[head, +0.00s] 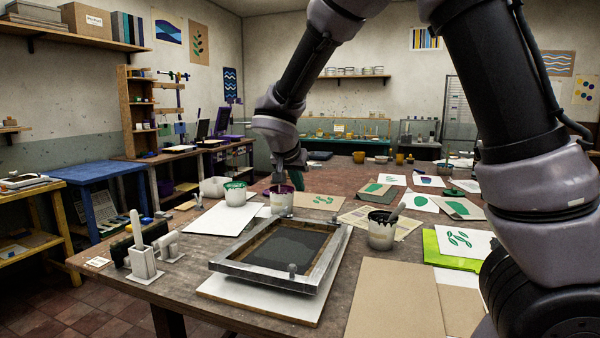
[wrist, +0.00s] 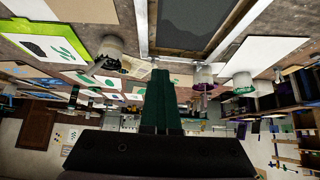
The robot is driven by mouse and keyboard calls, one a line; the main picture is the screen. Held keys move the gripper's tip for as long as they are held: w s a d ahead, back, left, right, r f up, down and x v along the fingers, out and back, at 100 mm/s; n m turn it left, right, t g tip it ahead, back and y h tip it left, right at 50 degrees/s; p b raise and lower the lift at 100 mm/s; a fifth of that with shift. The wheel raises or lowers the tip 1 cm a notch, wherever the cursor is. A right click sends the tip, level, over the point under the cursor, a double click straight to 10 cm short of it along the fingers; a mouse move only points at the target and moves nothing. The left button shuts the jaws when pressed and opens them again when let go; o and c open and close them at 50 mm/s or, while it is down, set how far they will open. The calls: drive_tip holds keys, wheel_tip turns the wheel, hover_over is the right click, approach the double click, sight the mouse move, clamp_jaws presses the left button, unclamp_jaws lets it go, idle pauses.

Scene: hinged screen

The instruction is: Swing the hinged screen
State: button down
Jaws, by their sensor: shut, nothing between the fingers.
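The hinged screen (head: 317,275) is a grey metal frame with a brown inner border and dark mesh. It lies low and nearly flat over a white base board (head: 250,301) on the table. A small round knob (head: 292,269) stands at its near edge. In the wrist view part of the screen (wrist: 195,22) shows at the top. My gripper (head: 299,184) is beyond the screen's far edge, apart from it, pointing down. Its green fingers (wrist: 161,88) are together and empty. I cannot tell whether a gap lies between screen and board.
A purple-rimmed pot (head: 281,202) and a green-rimmed pot (head: 235,195) stand behind the screen. A dark-rimmed pot (head: 381,234) stands right of it. Leaf prints and brown sheets (head: 392,295) cover the table's right side. A white tool holder (head: 142,258) stands at left.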

drive_tip(key=r, duration=0.1)
drive_tip(key=w+r, duration=0.1)
drive_tip(key=r, duration=0.1)
drive_tip(key=shift+d, duration=0.2)
drive_tip(key=c, duration=1.1)
unclamp_jaws()
